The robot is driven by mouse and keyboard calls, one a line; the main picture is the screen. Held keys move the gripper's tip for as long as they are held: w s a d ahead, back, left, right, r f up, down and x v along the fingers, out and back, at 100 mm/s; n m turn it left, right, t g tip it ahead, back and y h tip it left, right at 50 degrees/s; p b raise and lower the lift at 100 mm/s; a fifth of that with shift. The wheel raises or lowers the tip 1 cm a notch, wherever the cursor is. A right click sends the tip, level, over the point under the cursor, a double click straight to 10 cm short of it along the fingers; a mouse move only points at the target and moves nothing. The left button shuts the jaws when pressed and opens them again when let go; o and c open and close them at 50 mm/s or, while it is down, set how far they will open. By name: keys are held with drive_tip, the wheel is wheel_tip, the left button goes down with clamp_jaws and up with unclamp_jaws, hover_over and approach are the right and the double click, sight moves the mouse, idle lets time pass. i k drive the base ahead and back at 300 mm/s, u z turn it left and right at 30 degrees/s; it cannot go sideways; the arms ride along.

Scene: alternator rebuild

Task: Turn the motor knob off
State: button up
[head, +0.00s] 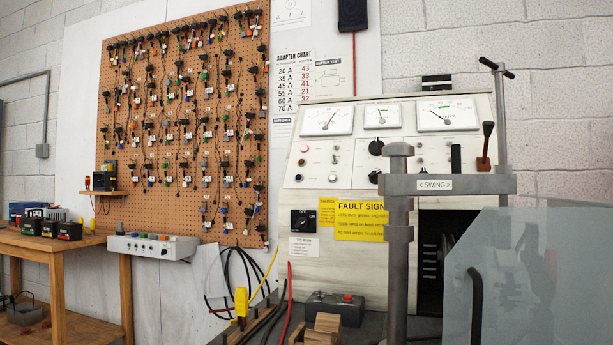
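A black rotary knob on a square black plate (304,221) sits at the lower left of the white test bench panel (275,230). Small markings surround it, too small to read surely, and a white label (303,247) is below it. I cannot tell its setting. Two other black knobs, an upper one (376,147) and a lower one (375,177), are on the panel's middle, the lower one close to the clamp post. No lettering that I can read marks any of them as the motor knob. My gripper is not in view.
A grey clamp post (398,265) with a swing arm (440,184) stands before the panel. A clear shield (545,280) covers the lower right. A yellow fault sign (360,220) is right of the plate knob. Cables (250,270) and wooden blocks (322,328) lie below. A wooden table (50,245) stands left.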

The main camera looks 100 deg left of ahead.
sight(373, 176)
drive_tip(key=k, duration=0.65)
drive_tip(key=u, duration=2.35)
